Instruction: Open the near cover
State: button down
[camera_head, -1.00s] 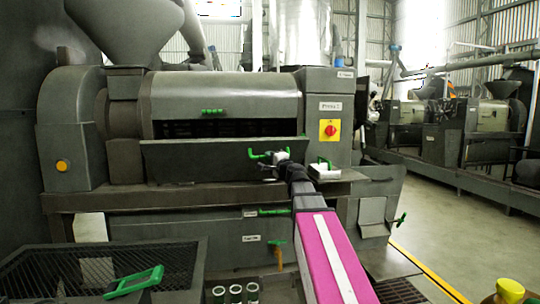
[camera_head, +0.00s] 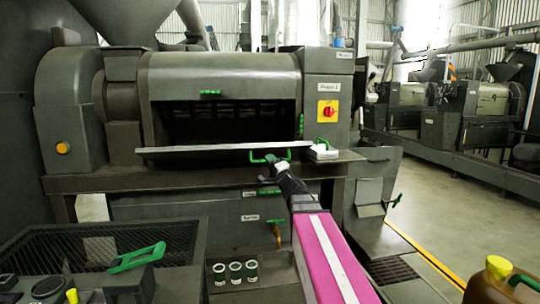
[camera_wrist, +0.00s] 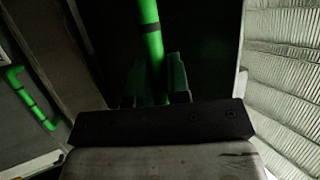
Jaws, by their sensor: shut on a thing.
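The near cover (camera_head: 205,149) of the press is swung down. In the head view it shows nearly edge-on as a thin, almost level strip below the dark opening (camera_head: 225,120). Its green handle (camera_head: 256,157) hangs at the right part of its front edge. My gripper (camera_head: 272,161) is shut on this handle. In the wrist view the green handle bar (camera_wrist: 150,40) runs between my two fingers (camera_wrist: 155,85), which look dark and greenish.
The upper cover (camera_head: 225,75) with a small green handle stays closed above the opening. A red switch (camera_head: 327,110) sits on the right cabinet. A mesh-topped bin (camera_head: 190,235) stands front left, and a yellow-capped container (camera_head: 495,285) stands front right.

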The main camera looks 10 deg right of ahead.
notch_tip(320, 180, down, 7)
jog(key=n+t+y, duration=0.1)
jog(key=n+y, duration=0.1)
jog(key=shift+s+t+y, duration=0.15)
jog(key=shift+t+y, duration=0.25)
jog(key=shift+r+n, duration=0.1)
jog(key=shift+n, duration=0.2)
jog(key=c, duration=1.1)
grip_release()
jog(key=shift+s, duration=0.2)
jog(key=v, duration=1)
jog(key=shift+s+d+f, duration=0.2)
jog(key=shift+s+f, duration=0.05)
